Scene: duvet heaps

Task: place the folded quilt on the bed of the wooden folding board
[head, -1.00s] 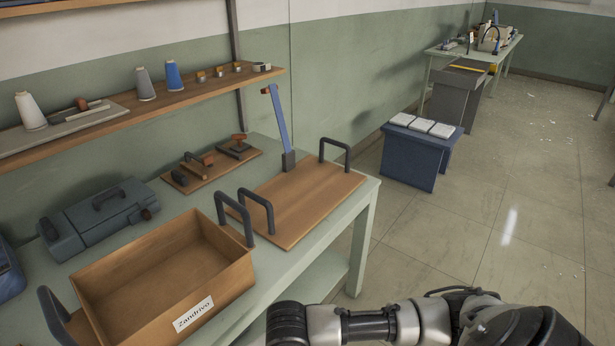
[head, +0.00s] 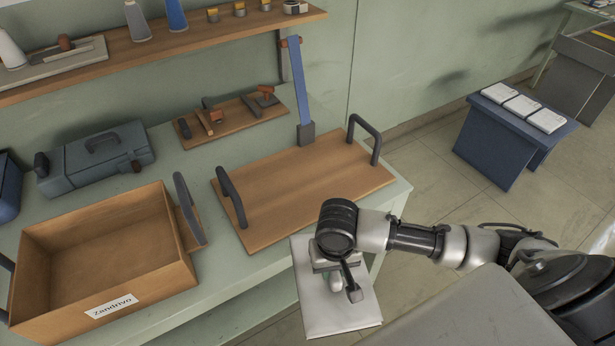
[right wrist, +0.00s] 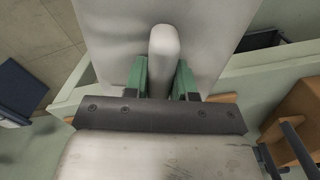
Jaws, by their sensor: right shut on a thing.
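The folded quilt (head: 345,314) is a flat pale grey-white rectangle. My right gripper (head: 337,284) is shut on it from above and holds it by the table's front edge, in front of the board. In the right wrist view, the green fingers (right wrist: 162,82) pinch a raised pale ridge of the quilt (right wrist: 112,30). The wooden folding board (head: 290,190) lies on the table, its bed bare, with a dark handle at each end and an upright blue arm at its back edge. My left gripper is not in view.
A wooden box (head: 95,245) labelled Zandrivo stands left of the board. A tool rack (head: 232,117) and a grey-blue case (head: 97,160) sit behind. A shelf (head: 190,40) runs above. A blue stand (head: 510,135) with white pads is at right.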

